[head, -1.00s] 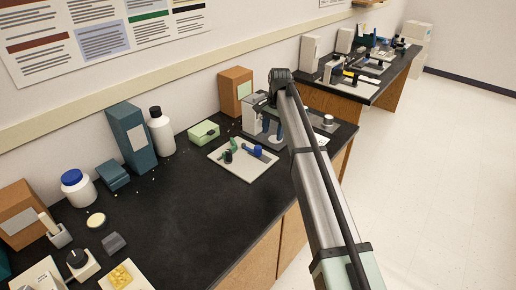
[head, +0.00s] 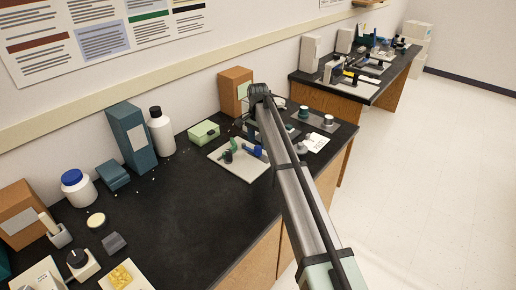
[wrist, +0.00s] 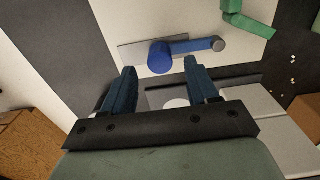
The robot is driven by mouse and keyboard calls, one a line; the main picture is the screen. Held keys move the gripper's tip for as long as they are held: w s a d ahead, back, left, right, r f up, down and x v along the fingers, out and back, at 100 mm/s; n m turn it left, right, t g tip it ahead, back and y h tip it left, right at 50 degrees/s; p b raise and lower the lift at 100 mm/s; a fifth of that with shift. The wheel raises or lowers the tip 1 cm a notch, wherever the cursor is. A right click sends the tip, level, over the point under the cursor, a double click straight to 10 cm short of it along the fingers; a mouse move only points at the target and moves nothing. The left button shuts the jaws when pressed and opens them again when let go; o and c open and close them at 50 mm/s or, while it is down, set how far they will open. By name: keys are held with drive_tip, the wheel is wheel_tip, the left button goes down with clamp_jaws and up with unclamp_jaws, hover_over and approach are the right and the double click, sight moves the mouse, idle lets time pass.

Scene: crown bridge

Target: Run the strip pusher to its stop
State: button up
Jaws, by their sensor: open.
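A pale board (head: 232,164) on the black bench carries a blue lever (head: 254,151) and a green bent handle (head: 235,144). In the wrist view the blue lever (wrist: 188,48) has a round blue hub and a grey end cap, beside a grey plate; the green handle (wrist: 243,20) is at upper right. I cannot tell for sure which part is the strip pusher. My gripper (wrist: 160,66) is open, its two blue fingers apart with nothing held between them. Its fingertips appear just short of the blue lever in that view; the height gap is unclear. In the head view my arm mostly hides the gripper.
Behind the board stand a green box (head: 204,133) and a brown box (head: 235,91). To the right are a grey plate with dark-topped knobs (head: 304,112) and a white card (head: 315,142). The bench front-left of the board (head: 190,215) is clear.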

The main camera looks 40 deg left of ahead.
sight(258, 147)
drive_tip(key=shift+f, duration=2.05)
drive_tip(key=shift+c, duration=0.2)
drive_tip(key=c, duration=1)
drive_tip(key=shift+d, duration=0.85)
drive_tip(key=o, duration=1)
drive_tip(key=shift+a, duration=0.1)
drive_tip(key=shift+o, duration=0.2)
wheel_tip(258, 147, up, 14)
drive_tip(key=shift+f, duration=0.15)
